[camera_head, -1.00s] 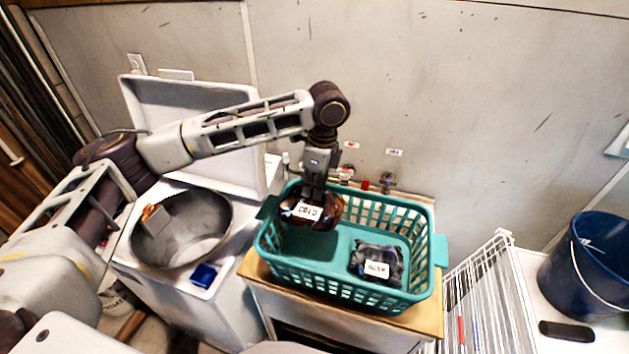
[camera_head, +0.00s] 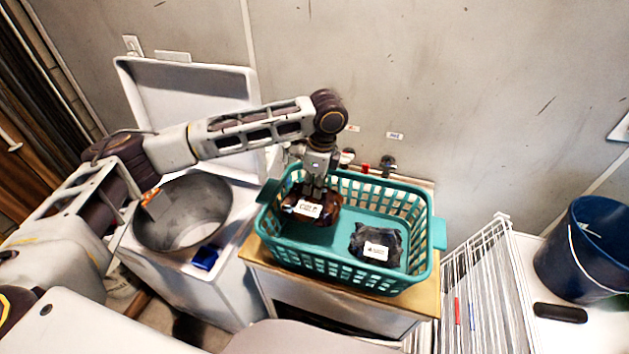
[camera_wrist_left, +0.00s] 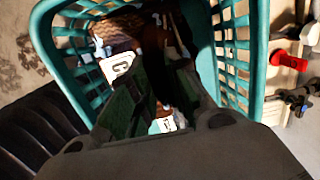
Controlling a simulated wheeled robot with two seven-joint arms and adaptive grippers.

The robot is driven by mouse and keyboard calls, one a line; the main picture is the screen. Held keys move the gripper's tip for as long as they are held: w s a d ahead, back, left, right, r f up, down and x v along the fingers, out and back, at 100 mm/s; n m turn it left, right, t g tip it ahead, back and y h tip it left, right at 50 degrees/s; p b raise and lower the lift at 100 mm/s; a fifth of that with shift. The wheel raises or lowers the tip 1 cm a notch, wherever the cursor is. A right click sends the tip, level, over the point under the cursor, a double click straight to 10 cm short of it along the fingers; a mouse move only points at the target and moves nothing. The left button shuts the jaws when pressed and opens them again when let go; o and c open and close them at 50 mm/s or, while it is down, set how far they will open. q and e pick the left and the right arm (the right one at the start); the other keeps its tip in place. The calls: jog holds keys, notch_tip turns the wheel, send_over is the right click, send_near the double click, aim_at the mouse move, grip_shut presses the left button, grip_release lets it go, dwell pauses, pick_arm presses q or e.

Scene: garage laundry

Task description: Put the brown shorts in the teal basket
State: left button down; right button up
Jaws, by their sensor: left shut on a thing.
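The brown shorts (camera_head: 324,214) are a dark brown bundle with a white label, inside the left part of the teal basket (camera_head: 436,232). My left gripper (camera_head: 312,192) reaches down into the basket from above and is shut on the shorts. In the left wrist view, the shorts (camera_wrist_left: 124,27) show partly behind the fingers, within the basket walls (camera_wrist_left: 236,45). I cannot tell whether the shorts touch the basket floor. My right gripper is not in view.
A dark labelled garment (camera_head: 386,238) lies in the basket's right part. The basket stands on a wood-topped cabinet (camera_head: 262,262). Left is an open washer (camera_head: 182,212) with a small blue box (camera_head: 205,257). Right are a white rack (camera_head: 478,275) and a blue bucket (camera_head: 580,255). Taps (camera_head: 388,162) line the wall.

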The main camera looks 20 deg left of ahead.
pick_arm(q)
jog(key=shift+f, duration=0.15)
jog(key=c, duration=1.3)
grip_release()
jog(key=shift+r, duration=4.5)
jog(key=shift+s, duration=0.1)
